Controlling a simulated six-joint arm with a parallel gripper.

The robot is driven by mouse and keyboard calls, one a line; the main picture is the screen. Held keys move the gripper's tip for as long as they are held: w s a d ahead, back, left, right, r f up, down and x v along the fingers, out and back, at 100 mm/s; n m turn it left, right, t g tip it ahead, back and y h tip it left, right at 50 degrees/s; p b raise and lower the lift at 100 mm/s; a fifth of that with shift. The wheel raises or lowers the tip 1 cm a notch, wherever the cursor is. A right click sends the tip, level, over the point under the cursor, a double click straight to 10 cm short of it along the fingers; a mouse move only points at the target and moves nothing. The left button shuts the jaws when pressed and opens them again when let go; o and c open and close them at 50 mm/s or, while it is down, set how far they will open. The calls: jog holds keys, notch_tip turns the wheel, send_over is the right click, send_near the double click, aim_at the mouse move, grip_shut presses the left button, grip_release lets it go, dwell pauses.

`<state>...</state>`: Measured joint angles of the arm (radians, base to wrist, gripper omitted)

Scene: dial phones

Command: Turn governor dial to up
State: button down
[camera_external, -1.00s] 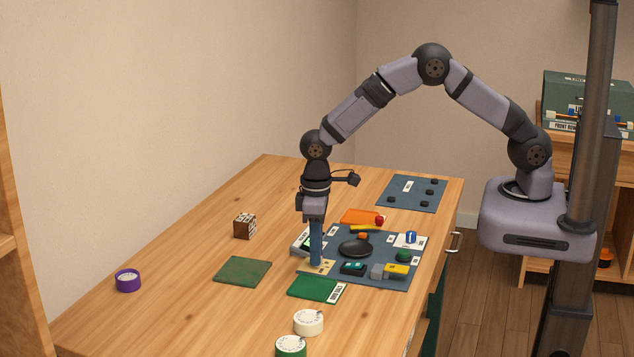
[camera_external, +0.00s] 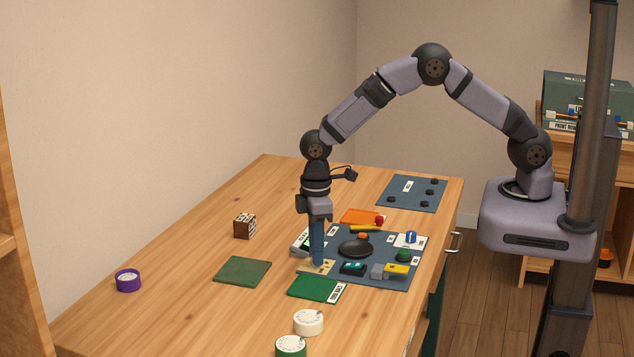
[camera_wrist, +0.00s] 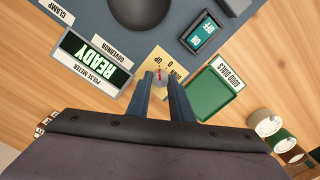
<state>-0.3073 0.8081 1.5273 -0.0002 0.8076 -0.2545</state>
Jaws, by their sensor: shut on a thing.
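The governor dial (camera_wrist: 160,75) is a small pale round knob with a red mark, seen between my fingertips in the wrist view. It sits on a tan plate (camera_wrist: 172,60) bearing the printed word UP. The red mark runs roughly toward the top of the picture; its exact setting is too small to tell. My gripper (camera_wrist: 161,84) is shut on the dial, fingers pointing down. In the external view my gripper (camera_external: 317,262) stands at the tan plate (camera_external: 328,267) and hides the dial.
A meter reading READY (camera_wrist: 98,58) stands close left of the fingers. A green GOOD DIALS tray (camera_wrist: 212,97) and an ON/OFF switch (camera_wrist: 202,34) lie to the right. Loose white (camera_external: 308,322), green (camera_external: 291,346) and purple (camera_external: 128,280) dials rest on the table.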

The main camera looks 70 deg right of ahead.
jog(key=c, duration=1.6)
grip_release()
jog(key=shift+o, duration=0.2)
jog(key=shift+r, duration=0.2)
jog(key=shift+r+b, duration=0.9)
jog(key=shift+r, duration=2.65)
jog(key=s+d+m, duration=0.2)
jog(key=s+d, duration=0.3)
jog(key=s, duration=0.3)
jog(key=s+d+m, duration=0.2)
jog(key=s+d, duration=0.2)
jog(key=s, duration=0.4)
jog(key=s+d+r+m, duration=0.1)
jog(key=s+d+m, duration=0.1)
jog(key=s+d, duration=0.3)
jog(key=s, duration=0.3)
jog(key=shift+d, duration=0.3)
